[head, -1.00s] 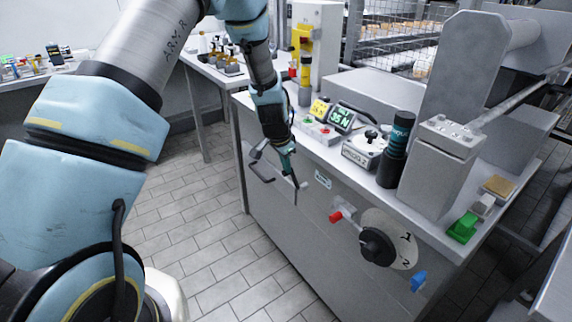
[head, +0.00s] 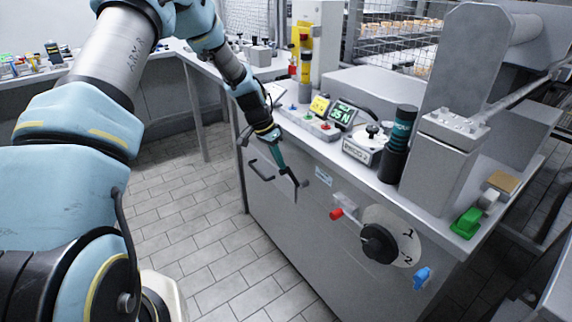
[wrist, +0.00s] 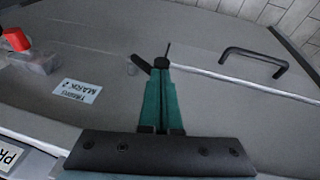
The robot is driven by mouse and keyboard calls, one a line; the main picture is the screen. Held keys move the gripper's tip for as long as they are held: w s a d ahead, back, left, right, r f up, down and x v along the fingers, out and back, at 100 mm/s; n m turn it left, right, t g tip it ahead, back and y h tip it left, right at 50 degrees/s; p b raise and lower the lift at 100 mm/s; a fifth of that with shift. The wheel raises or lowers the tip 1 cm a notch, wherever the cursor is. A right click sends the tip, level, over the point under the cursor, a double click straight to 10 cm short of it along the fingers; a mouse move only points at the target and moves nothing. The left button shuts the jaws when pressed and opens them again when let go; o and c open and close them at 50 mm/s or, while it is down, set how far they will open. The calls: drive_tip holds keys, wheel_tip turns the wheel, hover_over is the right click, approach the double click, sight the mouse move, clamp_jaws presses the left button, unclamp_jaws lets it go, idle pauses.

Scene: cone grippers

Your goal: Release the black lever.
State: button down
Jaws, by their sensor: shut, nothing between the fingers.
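The black lever (head: 295,186) is on the upper front face of the grey cabinet, right of a black D-shaped handle (head: 259,173). In the wrist view a black lever arm (wrist: 140,64) and a dark round part (wrist: 162,62) with a thin rod show at the fingertips. My gripper (head: 284,173) reaches down to the lever from the upper left. Its teal fingers (wrist: 162,80) are shut together with nothing between them. The tips are beside or touching the lever; I cannot tell which. They hide part of it.
A black rotary knob (head: 378,243) marked 1 and 2, a red knob (head: 336,213) and a blue part (head: 422,278) are on the cabinet front to the right. The cabinet top holds a control box and a dark cylinder (head: 399,140). The tiled floor at left is open.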

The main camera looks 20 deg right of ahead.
sight(283, 172)
drive_tip(key=shift+w+f, duration=0.15)
idle(0.4)
